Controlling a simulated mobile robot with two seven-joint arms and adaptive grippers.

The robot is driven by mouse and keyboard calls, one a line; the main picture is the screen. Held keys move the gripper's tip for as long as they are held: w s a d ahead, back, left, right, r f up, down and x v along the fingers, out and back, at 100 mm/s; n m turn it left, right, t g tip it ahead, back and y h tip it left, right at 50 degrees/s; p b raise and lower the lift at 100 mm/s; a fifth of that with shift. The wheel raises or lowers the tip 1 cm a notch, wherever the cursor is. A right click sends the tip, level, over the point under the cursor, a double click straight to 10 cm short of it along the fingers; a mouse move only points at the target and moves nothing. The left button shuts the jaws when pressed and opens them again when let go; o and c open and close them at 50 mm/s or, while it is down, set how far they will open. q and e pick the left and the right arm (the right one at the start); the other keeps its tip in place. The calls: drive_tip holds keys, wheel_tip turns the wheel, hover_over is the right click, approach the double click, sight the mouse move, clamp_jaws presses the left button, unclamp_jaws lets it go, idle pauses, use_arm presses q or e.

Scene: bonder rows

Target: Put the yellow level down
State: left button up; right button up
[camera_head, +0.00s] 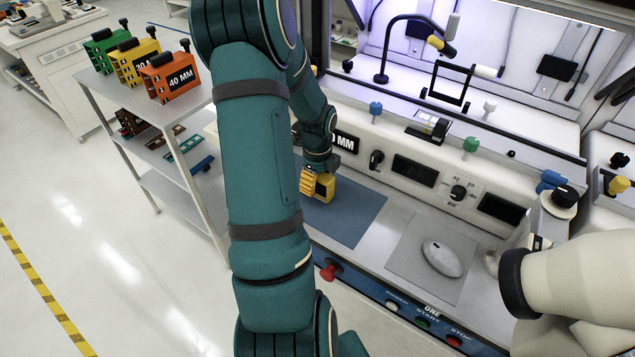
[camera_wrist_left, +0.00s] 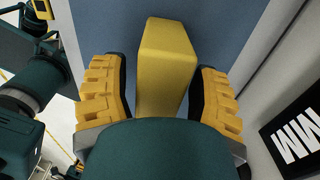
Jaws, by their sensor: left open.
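The yellow level (camera_head: 325,187) rests on the blue-grey mat (camera_head: 357,213) on the bench. In the left wrist view the level (camera_wrist_left: 166,68) is a yellow block with its far end on the mat; its near part is hidden behind my gripper's body. My left gripper (camera_head: 316,183) reaches down over the level. Its two yellow ridged fingers stand open, one on each side of the level, with a visible gap at both sides in the left wrist view. My right gripper is not in view.
A grey pad with a white mouse (camera_head: 442,258) lies to the right. A panel with knobs and dark displays (camera_head: 415,170) rises behind the mat. A black-and-white MM label (camera_head: 345,141) is close to my gripper. A red button (camera_head: 329,271) sits on the front edge.

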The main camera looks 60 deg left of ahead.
use_arm(q)
wheel_tip(320, 180, up, 11)
drive_tip(key=shift+f+p, duration=0.1)
drive_tip(key=shift+p, duration=0.95)
